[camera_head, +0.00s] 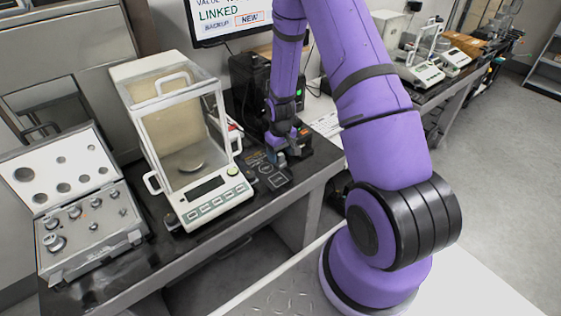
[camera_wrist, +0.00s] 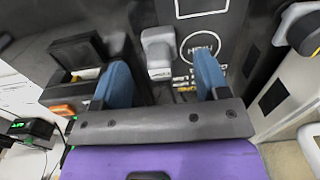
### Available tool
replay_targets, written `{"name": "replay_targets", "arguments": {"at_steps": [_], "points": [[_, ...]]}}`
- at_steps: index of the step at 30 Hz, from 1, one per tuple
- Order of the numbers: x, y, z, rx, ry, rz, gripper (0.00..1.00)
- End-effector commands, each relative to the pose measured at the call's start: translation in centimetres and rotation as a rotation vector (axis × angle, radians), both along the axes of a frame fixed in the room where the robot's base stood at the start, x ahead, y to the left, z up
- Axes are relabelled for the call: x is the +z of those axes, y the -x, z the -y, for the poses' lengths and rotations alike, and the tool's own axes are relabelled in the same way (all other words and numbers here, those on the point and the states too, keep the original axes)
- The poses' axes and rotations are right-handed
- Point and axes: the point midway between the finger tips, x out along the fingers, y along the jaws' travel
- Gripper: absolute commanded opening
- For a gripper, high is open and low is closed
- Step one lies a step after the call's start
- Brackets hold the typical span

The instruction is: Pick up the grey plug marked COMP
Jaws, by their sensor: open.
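A grey plug (camera_wrist: 157,48) stands on a dark panel in the wrist view, near the middle. I cannot read a COMP marking on it. My gripper (camera_wrist: 160,66) is open, with one blue finger on each side of the plug's line and the plug between or just beyond the tips. I cannot tell whether either finger touches it. In the head view my gripper (camera_head: 281,154) is low over the dark panel (camera_head: 266,174) right of the balance, and it hides the plug there.
A glass-walled balance (camera_head: 207,208) stands left of my gripper. An open weight case (camera_head: 95,262) lies further left. A black device (camera_head: 247,80) stands behind my gripper. In the wrist view a dark box with an orange part (camera_wrist: 62,109) is close to the left finger.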

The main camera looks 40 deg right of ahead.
Motion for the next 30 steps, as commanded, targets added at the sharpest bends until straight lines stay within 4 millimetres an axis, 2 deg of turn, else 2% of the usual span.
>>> {"name": "replay_targets", "arguments": {"at_steps": [6, 15, 17, 22, 23, 30], "points": [[-2.3, -0.1, 0.0, 0.000, 0.000, -0.001, 0.68], [-2.6, -0.1, 0.0, 0.000, 0.000, 0.000, 0.68], [-2.6, -0.1, 0.0, 0.000, 0.000, 0.000, 0.57], [-2.6, -0.1, 0.0, 0.000, 0.000, 0.000, 0.18], [-2.6, -0.1, 0.0, 0.000, 0.000, 0.000, 0.14], [-2.6, -0.1, 0.0, 0.000, 0.000, 0.000, 0.14]]}}
